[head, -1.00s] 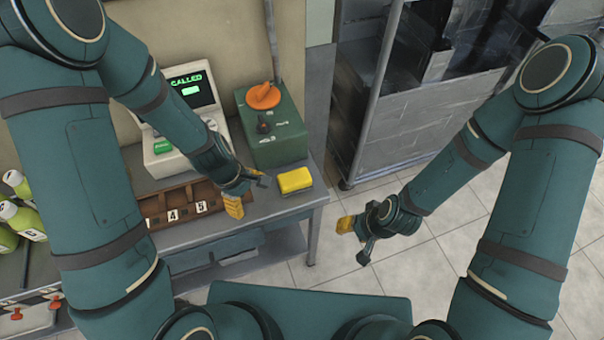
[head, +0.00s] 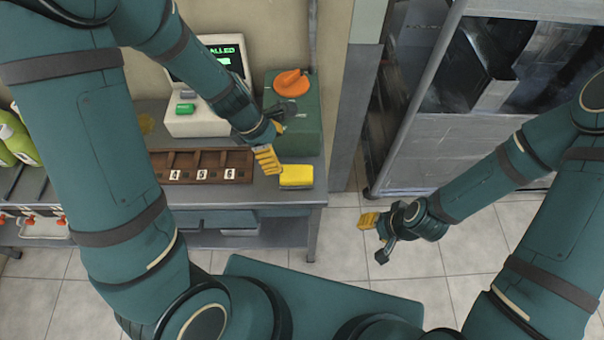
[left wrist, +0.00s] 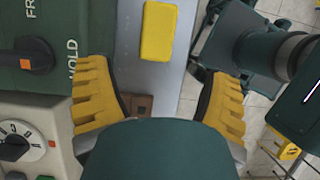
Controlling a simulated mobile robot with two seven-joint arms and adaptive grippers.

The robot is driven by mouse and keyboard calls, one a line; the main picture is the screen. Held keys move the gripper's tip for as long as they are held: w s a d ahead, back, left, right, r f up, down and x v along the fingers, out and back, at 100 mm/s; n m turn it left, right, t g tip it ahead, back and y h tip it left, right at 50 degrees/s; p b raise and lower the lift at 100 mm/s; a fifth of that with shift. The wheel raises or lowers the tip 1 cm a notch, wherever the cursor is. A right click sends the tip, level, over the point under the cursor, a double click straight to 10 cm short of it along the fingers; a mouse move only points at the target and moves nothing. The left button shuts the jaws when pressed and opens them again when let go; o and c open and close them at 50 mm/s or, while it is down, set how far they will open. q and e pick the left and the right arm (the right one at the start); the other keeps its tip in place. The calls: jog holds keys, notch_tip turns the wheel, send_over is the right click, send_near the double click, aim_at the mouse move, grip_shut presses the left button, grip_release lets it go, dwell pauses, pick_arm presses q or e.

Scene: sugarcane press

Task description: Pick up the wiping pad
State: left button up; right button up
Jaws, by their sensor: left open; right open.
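The wiping pad is a yellow block (head: 296,174) lying on the grey table near its right front corner. It also shows in the left wrist view (left wrist: 158,31), at the top, beyond the fingertips. My left gripper (head: 276,138) is open and empty, above the table just behind and left of the pad, apart from it. In the left wrist view its two yellow fingers (left wrist: 158,75) stand wide apart with the grey tabletop between them. My right gripper (head: 375,238) is open and empty, over the floor to the right of the table.
A green box with an orange knob (head: 306,135) stands behind the pad, close to my left gripper. A brown numbered tray (head: 200,165) lies left, and a pale machine with a screen (head: 200,121) stands behind it. A metal rack (head: 425,150) stands at right.

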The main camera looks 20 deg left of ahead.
aim_at(295, 172)
pick_arm(q)
jog(key=b+x, duration=0.4)
jog(key=x, duration=0.4)
jog(key=shift+a, duration=0.1)
jog(key=shift+w+b+x, duration=0.1)
jog(key=shift+b+x, duration=0.7)
jog(key=shift+x, duration=0.7)
jog(key=shift+w+b+x, duration=0.15)
jog(key=shift+b+x, duration=0.6)
jog(key=shift+x, duration=0.7)
jog(key=shift+r, duration=0.15)
jog(key=shift+f, duration=0.3)
jog(key=c, duration=1)
